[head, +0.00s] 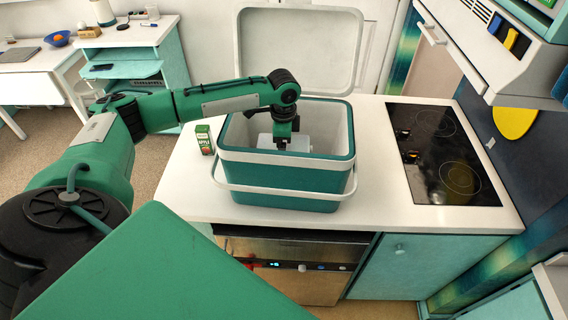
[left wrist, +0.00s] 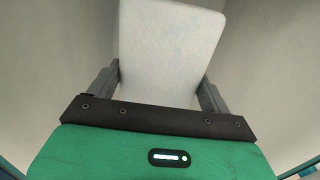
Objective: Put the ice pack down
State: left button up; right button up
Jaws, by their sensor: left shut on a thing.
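The ice pack (left wrist: 172,45) is a pale, whitish flat block with rounded corners. In the left wrist view it stands out between the two fingers of my left gripper (left wrist: 158,88), which is shut on it. In the head view my left gripper (head: 282,143) reaches down inside the open teal and white cooler (head: 285,185). Part of the ice pack (head: 301,143) shows beside it, within the cooler's walls. I cannot tell whether the pack touches the cooler floor. My right gripper is not in view.
The cooler's lid (head: 300,50) stands open behind it, and its handle hangs at the front. A small green carton (head: 204,139) stands left of the cooler on the white counter (head: 375,190). A black cooktop (head: 440,155) lies to the right.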

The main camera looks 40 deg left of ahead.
pick_arm(q)
notch_tip(320, 180, down, 5)
jog(key=shift+f+p, duration=0.1)
jog(key=shift+p, duration=0.5)
jog(key=shift+d+f, duration=0.1)
jog(key=shift+f, duration=0.5)
notch_tip(320, 180, down, 3)
jog(key=shift+f+p, duration=0.15)
jog(key=shift+p, duration=0.55)
jog(key=shift+f, duration=0.35)
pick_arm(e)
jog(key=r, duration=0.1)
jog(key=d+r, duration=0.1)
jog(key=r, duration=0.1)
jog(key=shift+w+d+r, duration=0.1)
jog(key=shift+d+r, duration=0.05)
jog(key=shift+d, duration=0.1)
pick_arm(q)
jog(key=shift+f, duration=0.1)
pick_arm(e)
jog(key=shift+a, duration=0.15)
